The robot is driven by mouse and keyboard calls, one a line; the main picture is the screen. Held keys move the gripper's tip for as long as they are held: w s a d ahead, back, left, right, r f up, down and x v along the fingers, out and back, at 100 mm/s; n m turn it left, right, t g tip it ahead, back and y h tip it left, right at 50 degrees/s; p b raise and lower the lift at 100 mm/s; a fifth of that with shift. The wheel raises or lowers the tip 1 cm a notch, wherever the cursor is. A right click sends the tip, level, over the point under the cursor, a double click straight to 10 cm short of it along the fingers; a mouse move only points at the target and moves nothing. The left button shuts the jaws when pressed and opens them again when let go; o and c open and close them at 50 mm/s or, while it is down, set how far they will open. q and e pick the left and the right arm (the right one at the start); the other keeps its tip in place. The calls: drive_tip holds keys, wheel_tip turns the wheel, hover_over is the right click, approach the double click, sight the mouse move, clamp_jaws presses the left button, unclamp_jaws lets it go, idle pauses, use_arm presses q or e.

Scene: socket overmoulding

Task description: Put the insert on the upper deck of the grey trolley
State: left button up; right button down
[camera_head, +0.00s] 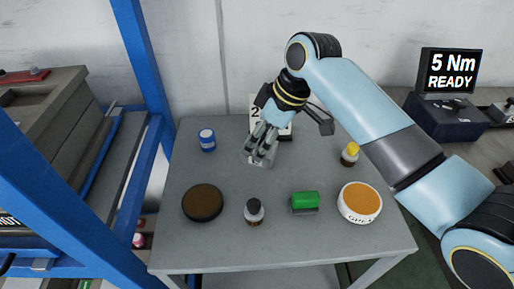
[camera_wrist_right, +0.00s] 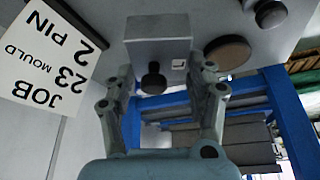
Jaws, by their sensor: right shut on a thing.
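The insert, a grey block with a black knob, shows in the right wrist view (camera_wrist_right: 158,38) between the fingers of my right gripper (camera_wrist_right: 160,95). In the head view my right gripper (camera_head: 260,154) points down over the back middle of the grey trolley's upper deck (camera_head: 230,240). The insert (camera_head: 262,160) is mostly hidden there behind the fingers. I cannot tell whether it touches the deck. My left gripper is out of view.
The deck holds a blue jar (camera_head: 207,140), brown disc (camera_head: 203,202), grey-capped bottle (camera_head: 254,212), green block (camera_head: 305,202), orange-topped tub (camera_head: 360,202) and yellow-capped bottle (camera_head: 349,154). A job card (camera_wrist_right: 45,55) stands close to the gripper. A blue frame (camera_head: 145,70) rises at left.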

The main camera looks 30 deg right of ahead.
sight(256, 147)
drive_tip(key=w, duration=0.1)
drive_tip(key=f, duration=0.1)
drive_tip(key=w, duration=0.1)
drive_tip(key=shift+w+d+f, duration=0.2)
drive_tip(key=shift+w+d, duration=0.1)
drive_tip(key=shift+w+f, duration=0.15)
drive_tip(key=shift+w, duration=0.05)
drive_tip(key=shift+f, duration=0.4)
wheel_tip(256, 147, down, 2)
drive_tip(key=shift+f+b, duration=0.25)
drive_tip(key=shift+b, duration=0.05)
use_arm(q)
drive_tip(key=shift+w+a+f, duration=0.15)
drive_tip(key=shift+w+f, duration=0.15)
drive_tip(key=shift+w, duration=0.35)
use_arm(e)
drive_tip(key=shift+f, duration=0.3)
drive_tip(key=shift+f, duration=0.1)
drive_tip(key=shift+c, duration=2.2)
unclamp_jaws()
drive_tip(key=shift+s+f, duration=0.1)
